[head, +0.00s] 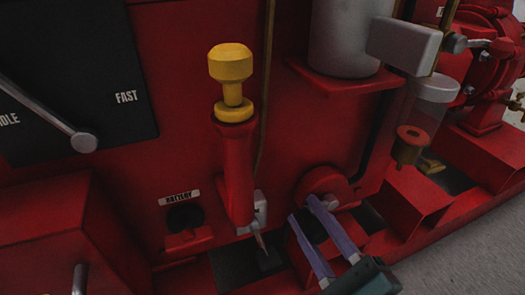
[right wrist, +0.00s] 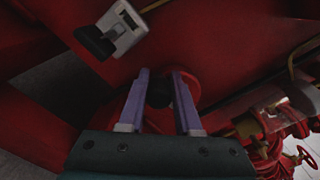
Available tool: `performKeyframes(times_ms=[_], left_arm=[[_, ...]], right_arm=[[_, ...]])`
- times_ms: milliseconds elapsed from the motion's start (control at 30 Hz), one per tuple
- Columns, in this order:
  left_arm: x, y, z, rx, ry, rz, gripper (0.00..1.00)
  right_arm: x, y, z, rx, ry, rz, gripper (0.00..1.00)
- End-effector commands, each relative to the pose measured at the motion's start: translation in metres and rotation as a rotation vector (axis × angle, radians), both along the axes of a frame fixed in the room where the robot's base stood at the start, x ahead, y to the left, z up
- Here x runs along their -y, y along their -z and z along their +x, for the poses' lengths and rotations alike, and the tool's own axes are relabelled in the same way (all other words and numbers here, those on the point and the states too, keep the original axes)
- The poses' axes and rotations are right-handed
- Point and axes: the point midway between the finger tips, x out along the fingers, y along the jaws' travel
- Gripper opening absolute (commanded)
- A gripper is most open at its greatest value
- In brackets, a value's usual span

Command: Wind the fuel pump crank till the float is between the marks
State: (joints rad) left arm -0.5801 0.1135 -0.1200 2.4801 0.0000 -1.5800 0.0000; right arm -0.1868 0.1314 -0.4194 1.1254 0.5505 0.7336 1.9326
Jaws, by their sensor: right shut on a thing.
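The fuel pump shows as a round red housing (head: 318,182) low on the red panel, with a small grey part at its front. My right gripper (head: 302,207) has its two purple fingers there, coming from the lower right. In the right wrist view, a dark round crank knob (right wrist: 159,93) sits between the fingers, in front of the red disc (right wrist: 186,88); my right gripper is shut on it. The crank's arm is mostly hidden. A clear bowl (head: 428,108) at the right has an orange-red ring (head: 411,134) at its lower part, perhaps the float. I cannot make out marks. My left gripper is not in view.
A red handle with a yellow knob (head: 231,65) stands left of the pump. The battery socket (head: 185,218) is below left of it. A grey cylinder (head: 345,35) is above. A dark throttle panel (head: 75,75) is at the left. Grey floor is at the lower right.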

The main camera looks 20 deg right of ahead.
Motion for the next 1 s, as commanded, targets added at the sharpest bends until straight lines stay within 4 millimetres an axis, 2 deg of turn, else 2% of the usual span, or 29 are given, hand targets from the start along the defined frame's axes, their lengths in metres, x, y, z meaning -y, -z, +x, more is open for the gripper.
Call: performKeyframes(times_ms=[200, 500, 1000], left_arm=[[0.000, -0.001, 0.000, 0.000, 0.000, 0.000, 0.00], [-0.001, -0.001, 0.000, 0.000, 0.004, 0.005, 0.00], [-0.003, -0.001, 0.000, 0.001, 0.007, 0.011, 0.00]], right_arm=[[0.003, -0.004, -0.002, -0.025, 0.000, 0.168, 0.00], [0.005, -0.010, -0.001, -0.037, 0.001, 0.315, 0.00], [0.006, -0.011, -0.001, -0.043, 0.001, 0.365, 0.00]])
